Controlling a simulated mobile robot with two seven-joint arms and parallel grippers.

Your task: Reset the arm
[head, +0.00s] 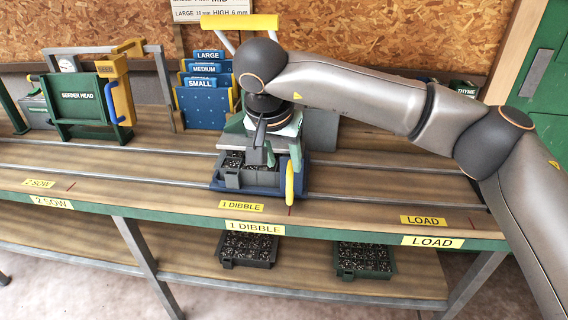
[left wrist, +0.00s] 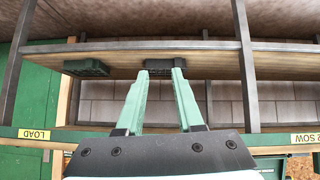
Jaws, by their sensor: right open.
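My right arm comes in from the right of the head view and reaches over the 1 DIBBLE station. Its gripper (head: 260,152) points down there, open, above a seed tray of dark soil (head: 232,162) in a blue carrier (head: 222,189). The arm's wrist hides part of the dibble press, so I cannot tell whether the fingers touch anything. A yellow handle (head: 290,182) stands just right of the gripper. My left gripper (left wrist: 159,76) shows only in the left wrist view, with its two green fingers apart and nothing between them.
Soil trays (head: 248,250) (head: 364,260) stand on the lower shelf. Blue SMALL, MEDIUM and LARGE plates (head: 205,108) stand behind. The bench near LOAD (head: 424,220) is clear beneath my arm.

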